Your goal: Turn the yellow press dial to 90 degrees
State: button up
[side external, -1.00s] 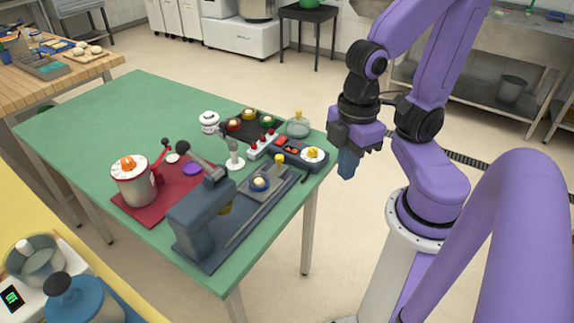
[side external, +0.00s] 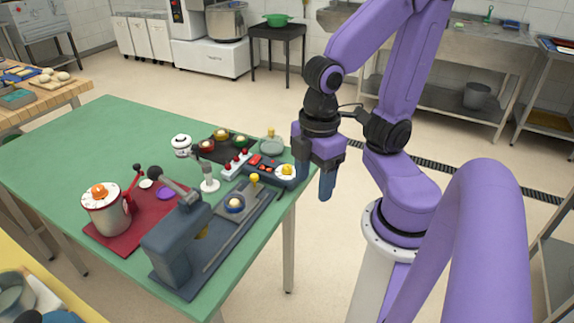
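A yellow knob on a round white dial face (side external: 287,170) sits at the right end of a dark blue control box (side external: 262,168), near the table's right edge. I take this for the yellow press dial; its angle is too small to read. My gripper (side external: 327,196) hangs with blue fingers pointing down, to the right of the dial in the picture and apart from it. It appears to be past the table edge. The fingers overlap in this view, so their gap is unclear. I see nothing held between them.
A white stand (side external: 209,184), red switches (side external: 236,163) and a red-and-white pot (side external: 106,212) are left of the dial. The green table (side external: 60,165) is clear at far left.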

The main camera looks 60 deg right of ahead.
jog(key=w+d, duration=0.3)
jog(key=w, duration=0.5)
send_over(287, 166)
jog(key=shift+n, duration=0.5)
notch_tip(287, 166, down, 18)
jog(key=shift+f, duration=0.1)
jog(key=c, duration=1)
